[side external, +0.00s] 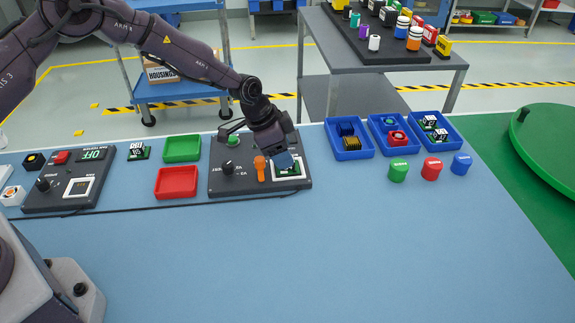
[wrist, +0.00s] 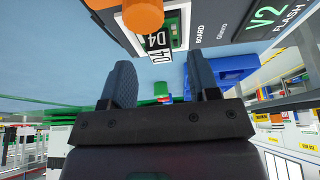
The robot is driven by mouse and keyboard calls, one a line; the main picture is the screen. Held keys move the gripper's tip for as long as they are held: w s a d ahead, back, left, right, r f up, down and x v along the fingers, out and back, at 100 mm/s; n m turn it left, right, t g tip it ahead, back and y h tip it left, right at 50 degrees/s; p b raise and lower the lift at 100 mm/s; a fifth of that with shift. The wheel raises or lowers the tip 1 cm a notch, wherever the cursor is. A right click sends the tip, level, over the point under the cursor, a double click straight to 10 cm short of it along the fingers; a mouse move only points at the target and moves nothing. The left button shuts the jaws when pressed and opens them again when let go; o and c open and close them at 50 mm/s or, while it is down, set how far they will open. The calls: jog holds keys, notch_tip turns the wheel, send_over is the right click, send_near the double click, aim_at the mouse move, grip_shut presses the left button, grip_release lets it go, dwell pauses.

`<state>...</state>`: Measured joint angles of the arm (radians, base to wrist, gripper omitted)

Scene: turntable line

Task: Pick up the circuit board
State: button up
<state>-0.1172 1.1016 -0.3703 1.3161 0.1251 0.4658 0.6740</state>
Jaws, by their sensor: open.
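A green circuit board (side external: 289,171) with a black-and-white block sits in the white-framed socket of the dark flash panel (side external: 232,182). The block, marked D4, and the board (wrist: 174,30) also show at the top of the wrist view. My gripper (side external: 287,161) is just above this socket in the side view, partly covering the board. In the wrist view my gripper (wrist: 162,64) has its fingers apart with nothing between them; the board lies beyond the fingertips. Another circuit board (side external: 138,152) lies on the blue table to the left. More boards (side external: 434,127) are in the right-hand blue bin.
An orange lever (side external: 260,167) stands close beside the socket; it also looms in the wrist view (wrist: 143,15). Green (side external: 182,148) and red (side external: 176,182) trays lie left of the panel. Blue bins (side external: 345,153) and coloured cylinders (side external: 398,171) are right. The front table is clear.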

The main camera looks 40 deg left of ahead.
jog(key=shift+x, duration=1.3)
grip_shut()
jog(key=shift+r, duration=0.1)
